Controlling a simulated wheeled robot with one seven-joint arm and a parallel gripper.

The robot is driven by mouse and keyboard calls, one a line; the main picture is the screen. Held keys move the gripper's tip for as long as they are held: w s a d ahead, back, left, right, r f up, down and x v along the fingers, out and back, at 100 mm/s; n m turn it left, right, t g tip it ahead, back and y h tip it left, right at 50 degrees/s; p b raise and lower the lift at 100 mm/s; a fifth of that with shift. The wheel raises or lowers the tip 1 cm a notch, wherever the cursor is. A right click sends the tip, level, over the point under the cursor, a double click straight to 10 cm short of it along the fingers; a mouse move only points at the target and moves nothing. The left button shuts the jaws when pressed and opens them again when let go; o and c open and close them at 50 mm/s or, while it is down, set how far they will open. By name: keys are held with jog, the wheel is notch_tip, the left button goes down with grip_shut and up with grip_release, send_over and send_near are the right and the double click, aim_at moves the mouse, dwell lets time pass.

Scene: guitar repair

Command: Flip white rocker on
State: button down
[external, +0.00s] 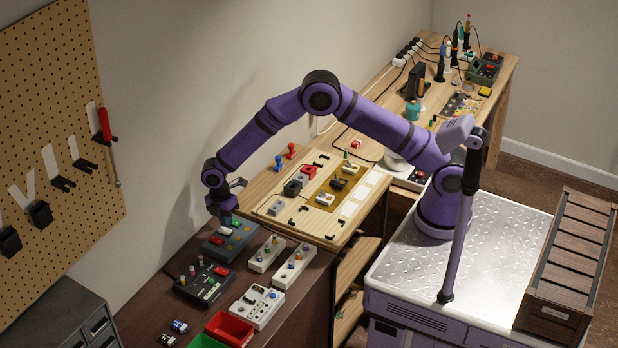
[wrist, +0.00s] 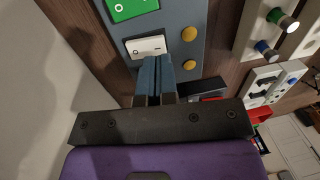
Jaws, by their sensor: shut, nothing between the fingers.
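The white rocker (wrist: 147,46) sits in a blue-grey panel box (wrist: 172,14), between a green rocker (wrist: 130,8) above it and my gripper below in the wrist view. My gripper (wrist: 155,60) is shut and empty, its blue-grey fingertips together at the lower edge of the white rocker. I cannot tell whether they touch it. In the external view my gripper (external: 226,216) points down over the far side of the same box (external: 247,236). The rocker is small there, and its tilt is hard to read in either view.
Two yellow buttons (wrist: 188,33) sit on the panel right of the white rocker. A black control box (external: 204,286) stands in front, and white switch strips (external: 293,267) stand to the right. A red bin (external: 229,328) is near the front. The pegboard wall (external: 55,120) is at left.

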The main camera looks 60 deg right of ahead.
aim_at(220, 228)
jog(key=shift+s+f, duration=0.15)
jog(key=shift+f, duration=1.05)
jog(key=shift+s+f+t, duration=0.1)
jog(key=shift+f+t, duration=0.15)
jog(key=shift+t, duration=0.05)
jog(key=shift+w+r, duration=0.3)
jog(key=shift+w, duration=0.5)
jog(key=shift+r, duration=0.1)
notch_tip(220, 228, up, 14)
jog(key=w, duration=0.2)
jog(key=shift+f, duration=0.2)
jog(key=shift+s, duration=0.1)
